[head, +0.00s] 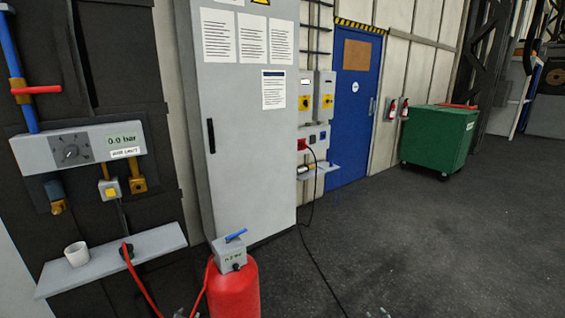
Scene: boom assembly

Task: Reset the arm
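Only small grey bits show at the bottom edge of the head view, and they look like the tips of my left gripper (182,313) and my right gripper (384,311). The left bit is just left of the red cylinder (234,290), and the right bit is over bare floor. The rest of both arms is out of the frame. I cannot tell whether either gripper is open or shut, and I see nothing held.
A grey panel (35,158) reading 0.0 bar is at left, above a shelf (150,243) with a white cup (77,253). A red hose and a black cable run down to the floor. A tall cabinet (250,150), blue door (352,130) and green bin (435,145) stand behind. Floor at right is clear.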

